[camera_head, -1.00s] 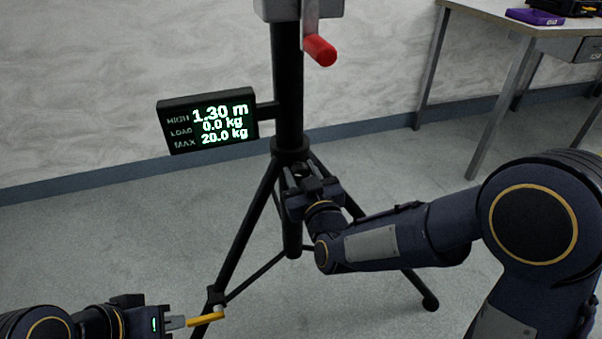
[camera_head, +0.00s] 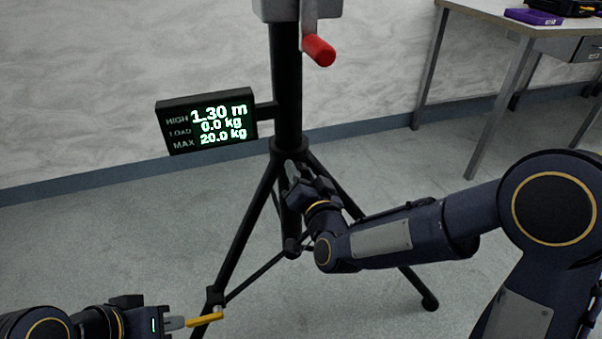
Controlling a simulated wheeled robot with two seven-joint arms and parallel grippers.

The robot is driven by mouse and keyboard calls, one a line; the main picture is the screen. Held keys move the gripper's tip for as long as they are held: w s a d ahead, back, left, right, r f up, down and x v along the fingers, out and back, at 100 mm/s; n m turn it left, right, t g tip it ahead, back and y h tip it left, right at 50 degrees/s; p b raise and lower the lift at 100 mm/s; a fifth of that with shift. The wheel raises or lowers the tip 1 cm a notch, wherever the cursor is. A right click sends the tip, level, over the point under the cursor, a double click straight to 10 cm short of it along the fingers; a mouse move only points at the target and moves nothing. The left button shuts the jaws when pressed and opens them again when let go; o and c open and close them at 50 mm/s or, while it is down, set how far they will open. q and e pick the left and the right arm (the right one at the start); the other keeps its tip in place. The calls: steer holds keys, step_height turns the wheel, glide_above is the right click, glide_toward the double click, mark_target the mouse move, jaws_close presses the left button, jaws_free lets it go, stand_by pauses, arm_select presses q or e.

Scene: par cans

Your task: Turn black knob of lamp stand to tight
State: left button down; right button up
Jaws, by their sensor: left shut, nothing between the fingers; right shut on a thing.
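The lamp stand (camera_head: 288,90) is a black upright tube on a tripod with spread legs. My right gripper (camera_head: 303,177) is at the stand just below the leg collar (camera_head: 290,148), in front of the tube. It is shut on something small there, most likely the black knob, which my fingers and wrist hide. How far the knob is turned cannot be seen. My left gripper (camera_head: 205,318) is low at the left, near the foot of the front left leg, shut with nothing between its yellow-tipped fingers.
A display (camera_head: 207,120) on the stand reads 1.30 m, 0.0 kg, max 20.0 kg. A red crank handle (camera_head: 319,50) sticks out above. A table (camera_head: 480,12) with a purple box (camera_head: 533,17) stands at the back right. The floor between is clear.

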steer(key=shift+f, duration=0.1)
stand_by(0.3)
steer(key=o, duration=1)
steer(key=p+v, duration=0.1)
steer(key=v, duration=0.7)
steer(key=shift+p, duration=0.3)
steer(key=shift+w, duration=0.1)
